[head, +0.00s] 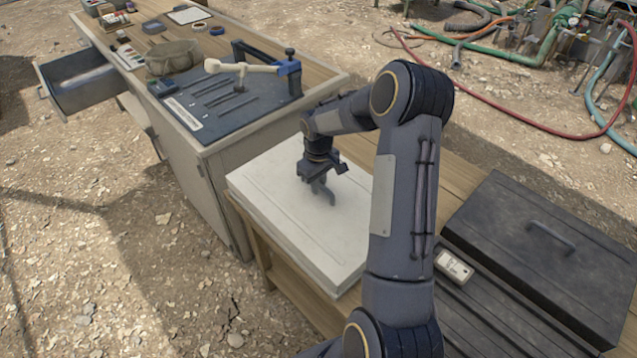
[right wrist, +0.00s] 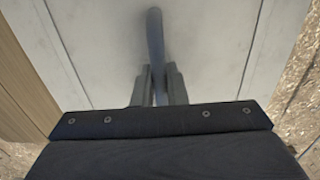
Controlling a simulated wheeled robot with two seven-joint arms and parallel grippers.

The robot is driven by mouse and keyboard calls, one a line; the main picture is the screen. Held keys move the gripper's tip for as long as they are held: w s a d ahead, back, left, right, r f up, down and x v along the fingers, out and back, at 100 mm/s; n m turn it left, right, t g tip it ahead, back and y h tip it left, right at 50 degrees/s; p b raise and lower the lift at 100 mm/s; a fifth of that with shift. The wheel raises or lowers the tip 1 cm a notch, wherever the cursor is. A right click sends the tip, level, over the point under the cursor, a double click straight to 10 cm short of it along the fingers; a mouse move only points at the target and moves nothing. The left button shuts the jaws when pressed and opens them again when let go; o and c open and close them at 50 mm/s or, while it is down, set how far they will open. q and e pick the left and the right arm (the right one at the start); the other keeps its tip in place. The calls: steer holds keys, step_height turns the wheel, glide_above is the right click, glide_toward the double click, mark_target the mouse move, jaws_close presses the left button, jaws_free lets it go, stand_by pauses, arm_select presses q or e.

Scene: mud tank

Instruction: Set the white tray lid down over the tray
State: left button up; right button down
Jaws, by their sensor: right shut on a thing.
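The white tray lid (head: 275,190) lies flat over the tray (head: 338,283) on the low wooden bench in the head view. I cannot see a gap between lid and tray. A dark handle (right wrist: 155,45) stands up from the lid in the right wrist view. My right gripper (head: 318,182) is above the middle of the lid and shut on this handle; its fingers (right wrist: 155,88) sit on both sides of it. The tray's inside is hidden under the lid. My left gripper is not in view.
A black case with a handle (head: 550,237) and a small white device (head: 454,266) are to the right of the lid. A workbench (head: 187,165) with an open drawer (head: 80,82), tools and a clamp stands to the left. Hoses (head: 470,65) lie on the gravel behind.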

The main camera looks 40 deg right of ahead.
steer(key=c, duration=1.5)
jaws_free()
steer(key=shift+o, duration=0.2)
step_height(320, 180, up, 12)
steer(key=s+a+r+m+t+y, duration=0.1)
steer(key=s+a+r+t, duration=0.2)
steer(key=s+a+r, duration=0.65)
steer(key=s+a+f+m+t+y, duration=0.1)
steer(key=s+a, duration=0.4)
steer(key=s, duration=0.2)
steer(key=s+a+f+t+y, duration=0.1)
steer(key=s+a+f, duration=0.1)
steer(key=s+a, duration=0.3)
steer(key=s, duration=0.3)
steer(key=shift+s+a+m+t+y, duration=0.15)
steer(key=shift+a+m+t+y, duration=0.15)
steer(key=shift+m+y, duration=0.1)
